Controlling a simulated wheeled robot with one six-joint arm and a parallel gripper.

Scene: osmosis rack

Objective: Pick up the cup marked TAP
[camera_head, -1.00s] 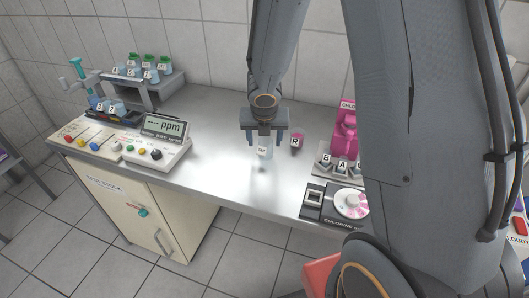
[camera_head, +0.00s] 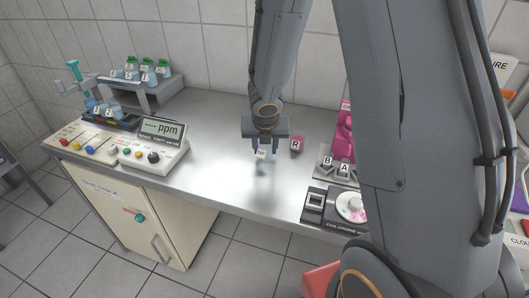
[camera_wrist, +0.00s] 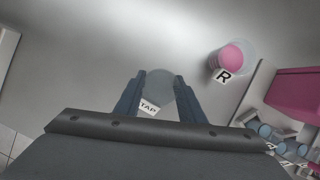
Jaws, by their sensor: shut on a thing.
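The cup marked TAP is a small clear cup with a white label (camera_wrist: 149,107). In the wrist view it sits between the two fingers of my gripper (camera_wrist: 160,82), which is shut on it. In the head view the cup (camera_head: 262,155) shows below my gripper (camera_head: 266,148), over the steel bench. The cup looks upright. I cannot tell clearly whether its base is touching the bench.
A cup marked R with pink contents (camera_head: 297,145) stands close to the right of my gripper. A chlorine kit (camera_head: 335,205) is at the front right. A ppm meter (camera_head: 155,143) and a bottle rack (camera_head: 145,92) are at the left. The bench between is clear.

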